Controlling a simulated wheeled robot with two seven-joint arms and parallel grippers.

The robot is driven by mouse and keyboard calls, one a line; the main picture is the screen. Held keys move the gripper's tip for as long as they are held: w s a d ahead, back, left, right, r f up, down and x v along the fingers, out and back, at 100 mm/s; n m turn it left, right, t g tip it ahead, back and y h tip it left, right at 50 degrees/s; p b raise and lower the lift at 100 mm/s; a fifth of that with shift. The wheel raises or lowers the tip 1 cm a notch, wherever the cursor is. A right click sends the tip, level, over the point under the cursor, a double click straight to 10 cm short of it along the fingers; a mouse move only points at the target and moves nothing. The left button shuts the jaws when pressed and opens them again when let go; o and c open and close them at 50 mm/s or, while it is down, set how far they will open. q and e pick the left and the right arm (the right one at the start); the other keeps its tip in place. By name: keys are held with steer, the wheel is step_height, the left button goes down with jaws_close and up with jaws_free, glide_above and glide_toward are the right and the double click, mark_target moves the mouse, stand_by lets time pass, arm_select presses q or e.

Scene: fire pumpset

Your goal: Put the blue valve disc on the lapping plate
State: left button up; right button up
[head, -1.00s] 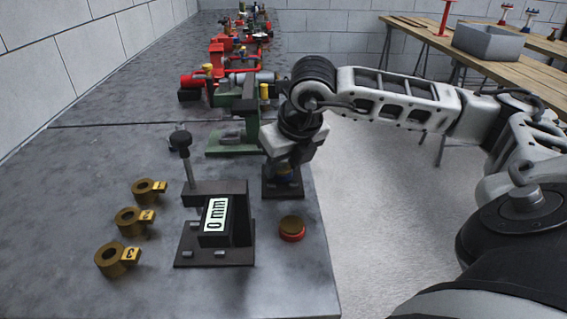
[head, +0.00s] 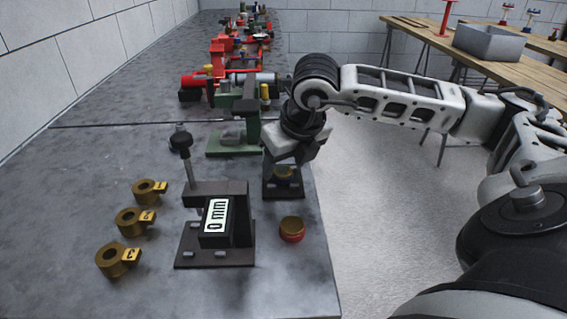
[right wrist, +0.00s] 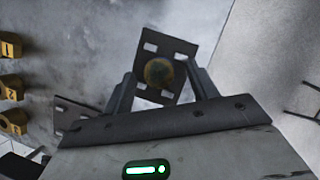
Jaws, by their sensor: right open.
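The blue valve disc (head: 284,179) has a brass top and a thin band of blue below it. It sits on a dark slotted plate (head: 283,193) near the bench's right edge, which looks like the lapping plate. My right gripper (head: 285,165) is open just above the disc. In the right wrist view the disc's round brass top (right wrist: 158,72) lies between the parted fingers, with the slotted plate (right wrist: 172,45) under it. The gripper partly hides the disc in the head view. My left gripper is not in view.
A red disc with a brass top (head: 291,230) stands in front of the plate. A dark clamp-like gauge reading 0 mm (head: 216,216) is to its left. Several numbered brass rings (head: 128,222) lie further left. A green stand (head: 240,130) and red fittings (head: 205,81) are behind.

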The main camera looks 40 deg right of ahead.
steer(key=v, duration=1.1)
steer(key=shift+p, duration=0.4)
steer(key=shift+s+a, duration=0.1)
steer(key=shift+a, duration=0.05)
